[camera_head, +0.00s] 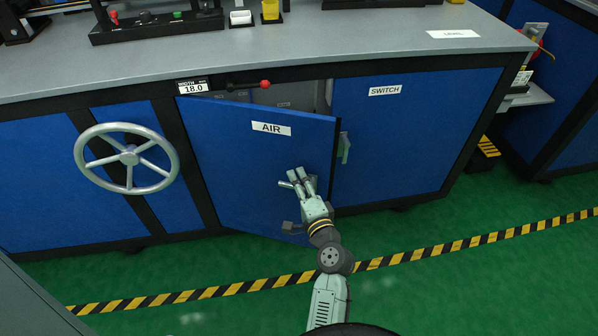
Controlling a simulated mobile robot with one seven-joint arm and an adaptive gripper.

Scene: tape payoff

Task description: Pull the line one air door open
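The blue air door (235,150), labelled "AIR", is on the cabinet front. It stands ajar, swung out from its right side, with a dark gap along its top showing the grey inside. My gripper (293,178) is in front of the door's lower right part, with its fingers spread and nothing seen between them. I cannot tell whether it touches the door. No handle shows clearly on the air door; a small dark grey part (290,228) sits beside my wrist, and I cannot tell what it belongs to.
The shut switch door (400,140) with a grey handle (344,148) is at the right. A handwheel (128,158) sticks out at the left. A red-knobbed lever (264,84) is above the air door. Yellow-black tape (440,250) crosses the clear green floor.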

